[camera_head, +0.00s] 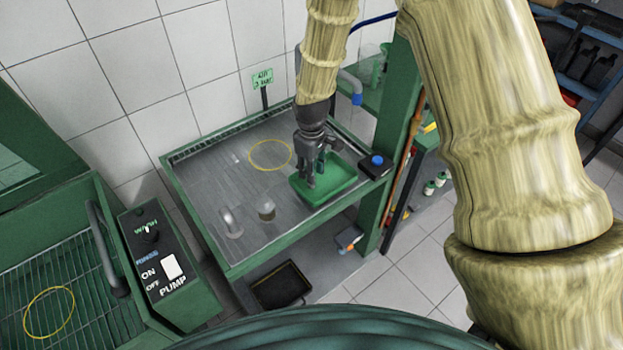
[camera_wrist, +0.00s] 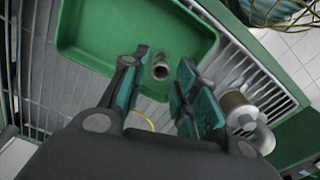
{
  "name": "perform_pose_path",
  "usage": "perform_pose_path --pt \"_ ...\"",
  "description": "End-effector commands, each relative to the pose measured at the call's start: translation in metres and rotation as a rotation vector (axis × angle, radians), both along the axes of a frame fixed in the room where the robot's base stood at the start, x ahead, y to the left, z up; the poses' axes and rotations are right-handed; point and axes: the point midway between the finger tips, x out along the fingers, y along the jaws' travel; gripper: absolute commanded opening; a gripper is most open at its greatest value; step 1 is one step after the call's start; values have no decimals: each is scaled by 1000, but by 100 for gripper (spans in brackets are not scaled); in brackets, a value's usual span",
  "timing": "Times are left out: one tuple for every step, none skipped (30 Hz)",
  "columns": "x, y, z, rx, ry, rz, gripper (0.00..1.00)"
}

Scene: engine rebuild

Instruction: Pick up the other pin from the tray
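The green tray (camera_head: 343,186) stands at the right part of the metal worktop. In the wrist view the tray (camera_wrist: 85,35) holds one short hollow metal pin (camera_wrist: 160,68), seen nearly end-on. My gripper (camera_head: 316,170) points down over the tray in the head view, which hides the pin there. In the wrist view my gripper (camera_wrist: 164,60) is open, with one finger on each side of the pin. I cannot tell how far above the tray floor the fingertips are, and neither finger clearly touches the pin.
A yellow ring (camera_head: 270,155) marks the bare worktop behind. A small pale object (camera_head: 237,157) lies left of it. A black box with a blue button (camera_head: 376,163) is right of the tray.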

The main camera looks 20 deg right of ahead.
Motion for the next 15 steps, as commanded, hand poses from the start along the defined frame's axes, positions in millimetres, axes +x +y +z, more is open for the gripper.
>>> perform_pose_path --pt "-1 0 -2 -1 3 0 30" --pt "-1 0 -5 0 2 -1 30" --pt "-2 -1 -8 0 2 -1 30" --pt "-2 -1 -11 -1 3 -2 30" --pt "-2 -1 -14 0 2 -2 30" --pt "-2 -1 -17 0 2 -2 30" --pt "-3 -1 -21 0 2 -2 30" --pt "-3 -1 -24 0 2 -2 30" --pt "-2 -1 -27 0 2 -2 30" --pt "-3 -1 -30 0 2 -2 30" --pt "-3 -1 -32 0 2 -2 30" --pt "-2 -1 -35 0 2 -1 30" --pt "-2 -1 -36 -1 1 -1 30" --pt "-2 -1 -38 0 0 -1 30" --pt "-2 -1 -39 0 0 -1 30"
